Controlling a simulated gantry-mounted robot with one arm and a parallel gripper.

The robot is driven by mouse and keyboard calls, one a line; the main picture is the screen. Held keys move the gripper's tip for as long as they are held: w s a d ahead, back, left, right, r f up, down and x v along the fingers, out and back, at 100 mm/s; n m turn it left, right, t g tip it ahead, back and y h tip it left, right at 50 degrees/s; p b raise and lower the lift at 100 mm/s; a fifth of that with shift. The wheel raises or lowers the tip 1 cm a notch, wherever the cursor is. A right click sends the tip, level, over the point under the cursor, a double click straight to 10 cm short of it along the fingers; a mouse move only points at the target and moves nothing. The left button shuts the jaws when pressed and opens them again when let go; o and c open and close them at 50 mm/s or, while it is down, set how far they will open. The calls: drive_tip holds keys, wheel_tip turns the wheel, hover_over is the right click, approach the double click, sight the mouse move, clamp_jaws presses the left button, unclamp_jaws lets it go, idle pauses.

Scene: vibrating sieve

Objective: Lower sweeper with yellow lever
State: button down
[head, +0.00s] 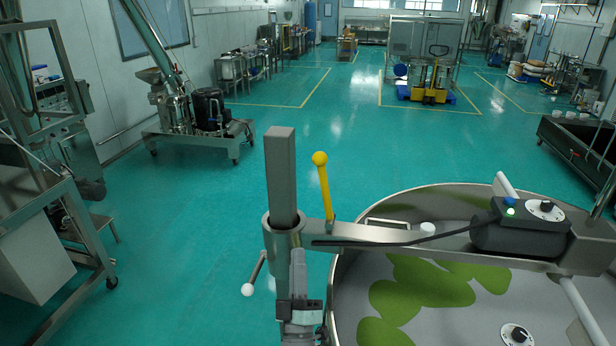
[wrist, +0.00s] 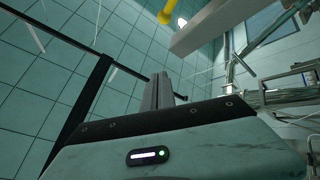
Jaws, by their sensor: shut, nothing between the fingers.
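The yellow lever (head: 324,190) stands nearly upright with a round knob on top, beside the grey square post (head: 281,180). It also shows at the top of the wrist view (wrist: 147,9). The sweeper's metal arm (head: 400,236) runs right from the post's collar to a dark motor box (head: 515,230) over the round sieve (head: 345,262). My gripper (head: 298,258) is in front of the collar, below and left of the lever, apart from the lever. In the wrist view my gripper's fingers (wrist: 158,88) are together and empty. Whether they touch the collar cannot be told.
A side handle with a white knob (head: 247,289) sticks out left of the collar, close to my gripper. Green patches (head: 421,296) lie on the sieve surface. A metal frame (head: 95,235) stands at the left. The green floor (head: 190,250) between is clear.

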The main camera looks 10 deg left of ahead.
drive_tip(key=w+a+r+n+g+h+b, duration=0.1)
drive_tip(key=w+a+n+g+b, duration=0.15)
drive_tip(key=w, duration=0.35)
drive_tip(key=w+a+r+n+g+h+b, duration=0.1)
drive_tip(key=w+a+r+n+h, duration=0.15)
drive_tip(key=w, duration=0.35)
drive_tip(key=w+r+n+g+h+b, duration=0.2)
drive_tip(key=w+r+n+g+h, duration=0.1)
drive_tip(key=r+h, duration=0.1)
drive_tip(key=shift+d+r+b, duration=0.15)
drive_tip(key=shift+r+b, duration=0.15)
drive_tip(key=shift+r, duration=0.35)
drive_tip(key=shift+w, duration=0.15)
drive_tip(key=w+d, duration=0.1)
drive_tip(key=w, duration=0.8)
drive_tip(key=shift+w+r, duration=0.3)
drive_tip(key=shift+w, duration=0.1)
